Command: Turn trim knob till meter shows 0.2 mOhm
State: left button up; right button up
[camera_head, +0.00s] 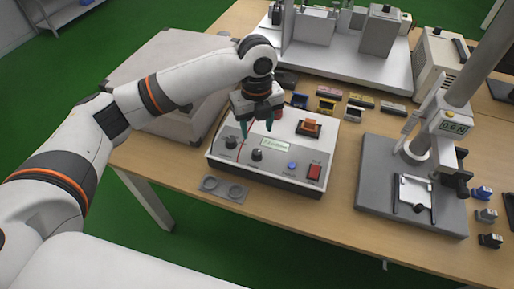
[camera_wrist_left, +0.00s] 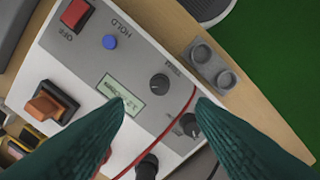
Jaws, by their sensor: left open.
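The meter box (camera_head: 275,178) is white with a grey front panel. Its display (camera_head: 275,145) also shows in the left wrist view (camera_wrist_left: 121,95), where the reading is too blurred to make out. Two black knobs sit on the panel: the middle knob (camera_head: 257,155), also in the left wrist view (camera_wrist_left: 160,84), and the end knob (camera_head: 231,142), also there (camera_wrist_left: 190,126). In the left wrist view the right finger partly overlaps the end knob. My right gripper is not visible.
The panel has a blue button (camera_head: 291,165) and a red switch (camera_head: 314,172). A red cable (camera_wrist_left: 188,103) crosses the panel. A grey two-hole plate (camera_head: 224,189) lies in front; a press stand (camera_head: 440,203) stands right.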

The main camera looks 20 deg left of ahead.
aim_at(257, 152)
pick_arm(q)
notch_tip(257, 152, down, 10)
jog(key=shift+r, duration=0.2)
jog(key=shift+c, duration=0.2)
jog(key=shift+p, duration=0.3)
jog(key=c, duration=0.9)
